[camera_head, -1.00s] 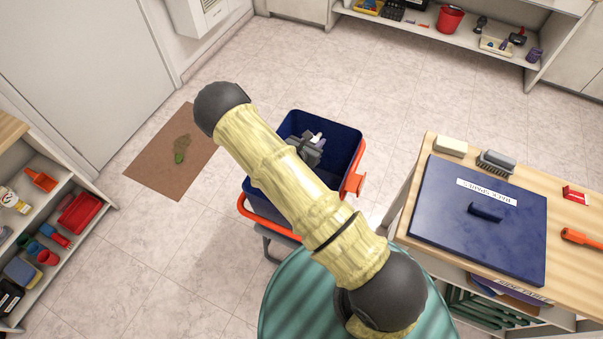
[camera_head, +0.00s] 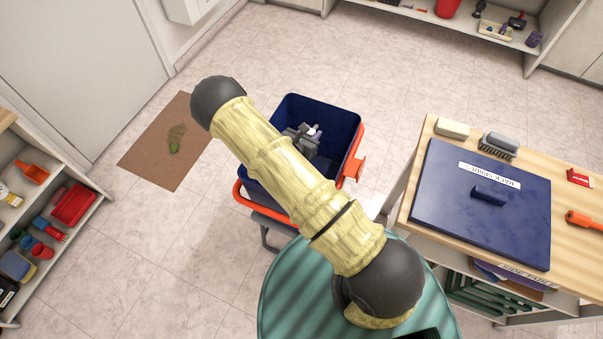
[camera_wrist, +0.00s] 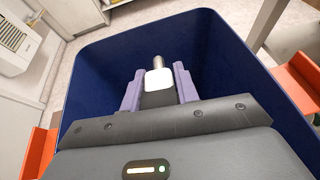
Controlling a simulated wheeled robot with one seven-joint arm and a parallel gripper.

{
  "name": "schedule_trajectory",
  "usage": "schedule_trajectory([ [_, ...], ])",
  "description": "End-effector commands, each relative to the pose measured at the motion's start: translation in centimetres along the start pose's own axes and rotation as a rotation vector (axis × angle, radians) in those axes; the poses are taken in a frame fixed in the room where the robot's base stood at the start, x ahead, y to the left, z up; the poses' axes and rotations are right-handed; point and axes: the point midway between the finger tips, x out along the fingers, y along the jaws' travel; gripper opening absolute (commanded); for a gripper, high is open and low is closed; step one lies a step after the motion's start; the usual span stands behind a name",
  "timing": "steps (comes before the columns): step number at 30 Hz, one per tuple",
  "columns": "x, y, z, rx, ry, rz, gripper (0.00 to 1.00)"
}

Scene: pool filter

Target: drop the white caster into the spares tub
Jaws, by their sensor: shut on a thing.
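The white caster (camera_wrist: 158,80), with a short metal stem, is held between the two purple fingers of my gripper (camera_wrist: 158,88) in the wrist view. In the head view my gripper (camera_head: 312,132) shows small, with a pale spot of the caster at its tip. My gripper is over the opening of a deep dark blue tub (camera_head: 343,118) with orange handles, which surrounds it in the wrist view (camera_wrist: 95,85). My arm hides the tub's left front part. The tub floor is mostly hidden, so I cannot tell the caster's height above it.
A blue lid (camera_head: 450,215) with a label ending in "SPARES" lies on the wooden bench (camera_head: 572,255) at the right. A brush (camera_head: 498,145) and a pale block (camera_head: 452,128) lie behind it. A brown mat (camera_head: 150,160) lies on open floor at the left.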

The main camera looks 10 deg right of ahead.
Motion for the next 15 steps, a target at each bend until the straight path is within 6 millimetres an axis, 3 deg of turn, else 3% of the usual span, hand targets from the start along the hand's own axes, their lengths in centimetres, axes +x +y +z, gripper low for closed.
schedule_trajectory([
  [3, 0.43, 0.03, -0.97, 0.001, -0.001, 0.000, 0.07],
  [13, 0.46, 0.02, -1.05, 0.001, -0.001, 0.000, 0.07],
  [14, 0.46, 0.02, -1.04, 0.001, -0.001, 0.000, 0.32],
  [15, 0.46, 0.02, -1.04, 0.001, -0.001, 0.000, 0.40],
])
